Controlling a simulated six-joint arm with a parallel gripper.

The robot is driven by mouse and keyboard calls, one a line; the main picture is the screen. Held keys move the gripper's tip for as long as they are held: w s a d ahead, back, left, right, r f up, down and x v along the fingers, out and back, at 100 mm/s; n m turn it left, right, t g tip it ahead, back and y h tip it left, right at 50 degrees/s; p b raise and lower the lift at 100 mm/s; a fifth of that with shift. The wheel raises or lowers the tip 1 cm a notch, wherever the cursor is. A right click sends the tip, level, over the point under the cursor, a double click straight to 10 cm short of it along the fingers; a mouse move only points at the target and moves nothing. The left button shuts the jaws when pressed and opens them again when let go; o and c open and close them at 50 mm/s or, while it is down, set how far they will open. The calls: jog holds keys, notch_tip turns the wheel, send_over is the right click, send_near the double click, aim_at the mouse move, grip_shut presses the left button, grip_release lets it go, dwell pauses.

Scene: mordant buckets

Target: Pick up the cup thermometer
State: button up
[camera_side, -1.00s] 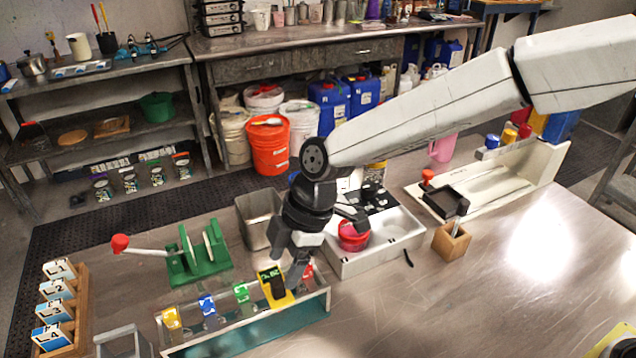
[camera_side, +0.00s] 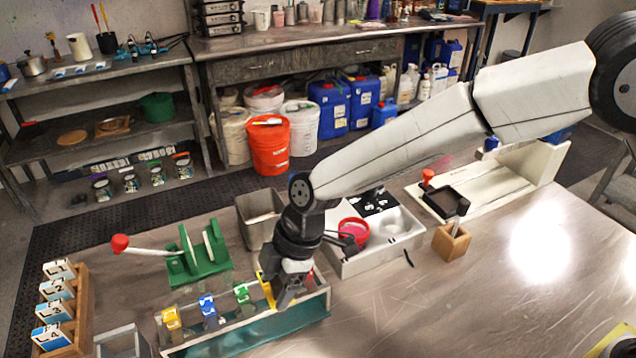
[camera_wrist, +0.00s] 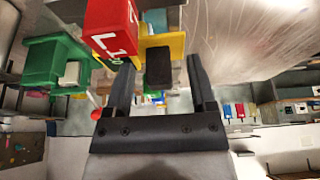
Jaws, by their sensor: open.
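A yellow piece (camera_side: 266,290), which looks like the cup thermometer, stands at the right part of the long teal trough (camera_side: 255,335). In the wrist view, the yellow piece (camera_wrist: 172,42) has a dark block (camera_wrist: 158,66) in front of it. My gripper (camera_side: 280,298) is down at this piece and covers much of it in the side view. In the wrist view, my gripper (camera_wrist: 160,64) is open, with one finger on each side of the dark block and gaps showing. A red block marked L1 (camera_wrist: 110,28) is close to the left finger.
Green (camera_side: 242,293), blue (camera_side: 208,306) and yellow (camera_side: 172,318) clips stand left in the trough. A green stand (camera_side: 195,265) and a grey bin (camera_side: 255,235) are behind. A white tray (camera_side: 375,262) holds a red cup (camera_side: 354,231).

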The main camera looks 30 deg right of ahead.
grip_shut()
jog(key=shift+r, duration=0.1)
notch_tip(320, 180, up, 10)
jog(key=shift+f, duration=0.1)
dwell(0.7)
dwell(0.4)
jog(key=shift+w+d, duration=0.25)
jog(key=shift+d, duration=0.2)
jog(key=w+d, duration=0.2)
jog(key=d, duration=0.7)
jog(key=w+d+r, duration=0.1)
jog(key=w+d, duration=0.2)
jog(key=d, duration=0.5)
jog(key=shift+w+d+r, duration=0.25)
jog(key=shift+d+r, duration=0.05)
jog(key=shift+d, duration=0.05)
